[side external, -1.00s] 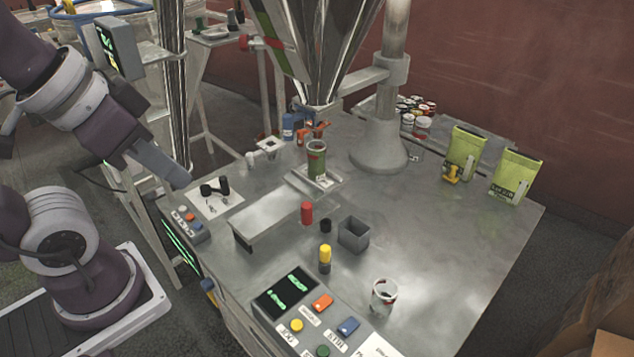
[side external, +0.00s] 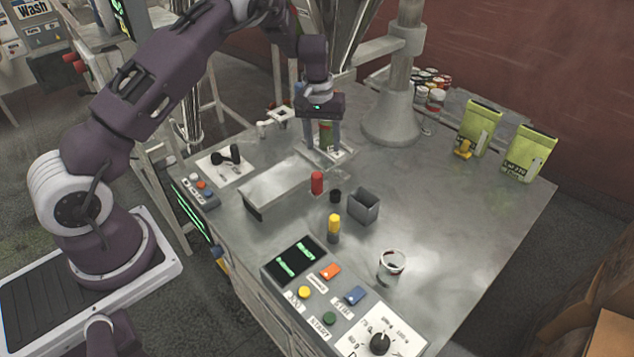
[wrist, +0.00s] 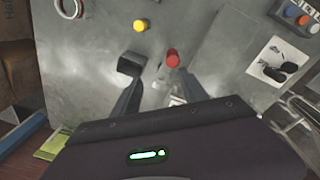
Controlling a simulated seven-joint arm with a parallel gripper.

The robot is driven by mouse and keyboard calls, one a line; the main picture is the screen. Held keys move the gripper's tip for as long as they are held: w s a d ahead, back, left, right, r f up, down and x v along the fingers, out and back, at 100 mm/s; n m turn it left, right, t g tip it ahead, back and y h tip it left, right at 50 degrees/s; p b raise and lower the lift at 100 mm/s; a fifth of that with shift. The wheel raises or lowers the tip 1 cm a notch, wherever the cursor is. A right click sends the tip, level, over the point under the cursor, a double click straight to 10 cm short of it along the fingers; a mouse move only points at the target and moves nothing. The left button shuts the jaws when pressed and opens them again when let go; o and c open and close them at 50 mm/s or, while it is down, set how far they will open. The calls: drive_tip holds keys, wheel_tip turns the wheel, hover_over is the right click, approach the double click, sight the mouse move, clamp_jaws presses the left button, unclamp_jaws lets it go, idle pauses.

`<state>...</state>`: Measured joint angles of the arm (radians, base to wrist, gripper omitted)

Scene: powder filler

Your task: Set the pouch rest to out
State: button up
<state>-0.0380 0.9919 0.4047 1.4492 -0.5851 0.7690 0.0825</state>
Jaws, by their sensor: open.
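A small flat plate with a white label (side external: 338,155), which looks like the pouch rest, lies on the bench below the filler funnel. A green container (side external: 327,134) stands there, partly hidden by my gripper. My gripper (side external: 322,146) is open and points down at this spot, one finger on each side of the container in this view; I cannot tell whether it touches. In the wrist view my gripper (wrist: 158,86) shows spread fingers over the bench, with the gripper body hiding much below. Whether the rest is in or out is not clear.
A long raised grey plate (side external: 285,187) and a red knob (side external: 317,182) are in front of my gripper. Green pouches (side external: 480,128) stand right.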

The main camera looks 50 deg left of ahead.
sight(317, 182)
drive_tip(key=shift+g+y, duration=0.3)
drive_tip(key=shift+g, duration=0.1)
drive_tip(key=f, duration=0.5)
drive_tip(key=a+f, duration=0.1)
drive_tip(key=f, duration=0.5)
drive_tip(key=a+f, duration=0.1)
drive_tip(key=f, duration=0.4)
drive_tip(key=shift+a+f, duration=0.15)
drive_tip(key=shift+f, duration=0.15)
clamp_jaws()
